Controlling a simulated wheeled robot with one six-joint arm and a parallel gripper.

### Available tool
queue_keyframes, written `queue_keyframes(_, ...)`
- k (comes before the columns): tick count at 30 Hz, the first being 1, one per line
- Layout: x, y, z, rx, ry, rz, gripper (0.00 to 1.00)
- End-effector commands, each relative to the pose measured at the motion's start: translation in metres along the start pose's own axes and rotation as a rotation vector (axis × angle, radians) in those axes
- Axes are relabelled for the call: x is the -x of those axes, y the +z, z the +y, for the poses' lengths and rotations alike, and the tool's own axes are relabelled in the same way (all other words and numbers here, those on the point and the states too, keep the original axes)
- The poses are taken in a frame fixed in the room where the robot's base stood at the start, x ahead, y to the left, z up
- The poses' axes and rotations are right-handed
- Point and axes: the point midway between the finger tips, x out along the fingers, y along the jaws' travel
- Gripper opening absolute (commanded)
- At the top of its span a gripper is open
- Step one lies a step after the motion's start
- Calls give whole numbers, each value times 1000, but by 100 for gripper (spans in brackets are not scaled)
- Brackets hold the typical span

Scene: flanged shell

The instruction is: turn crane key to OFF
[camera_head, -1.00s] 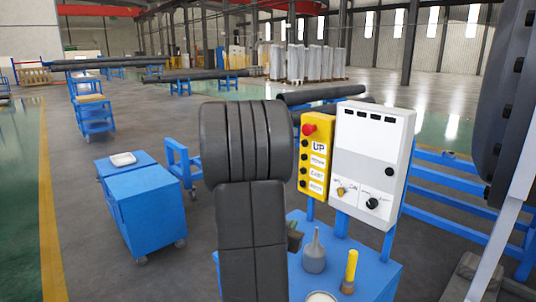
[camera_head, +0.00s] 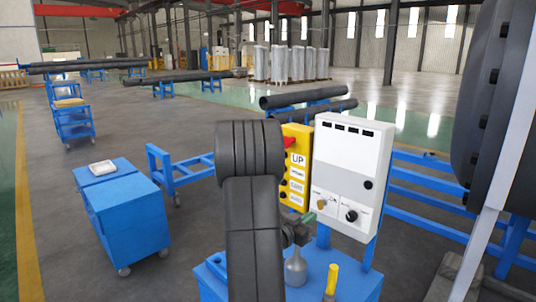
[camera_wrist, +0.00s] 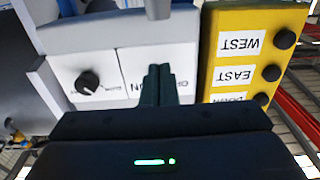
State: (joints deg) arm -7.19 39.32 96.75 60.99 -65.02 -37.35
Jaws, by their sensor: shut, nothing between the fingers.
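The crane key (camera_head: 322,203) is a small brass-coloured key low on the left of the white control box (camera_head: 346,150). My gripper (camera_head: 309,218) is shut and empty, its green-grey tips just left of and below the key. In the wrist view, which is upside down, the shut fingers (camera_wrist: 158,86) point at the key's label plate (camera_wrist: 183,72). They cover the key and most of the lettering there. I cannot tell whether the tips touch the key, nor which way it is set.
A black knob (camera_head: 352,215) sits right of the key. The yellow button panel (camera_head: 296,166) with a red button stands left of the box. Below are a grey funnel-shaped can (camera_head: 296,268) and a yellow-handled tool (camera_head: 332,280) on a blue cart. A blue cabinet (camera_head: 128,215) stands left.

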Motion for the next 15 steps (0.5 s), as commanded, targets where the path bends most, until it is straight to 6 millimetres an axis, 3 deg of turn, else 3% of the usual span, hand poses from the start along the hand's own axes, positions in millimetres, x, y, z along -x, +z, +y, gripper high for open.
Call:
queue_keyframes(6,-14,1,0,0,0,-1,0)
queue_keyframes(15,-16,0,0,1,-1,-1,0)
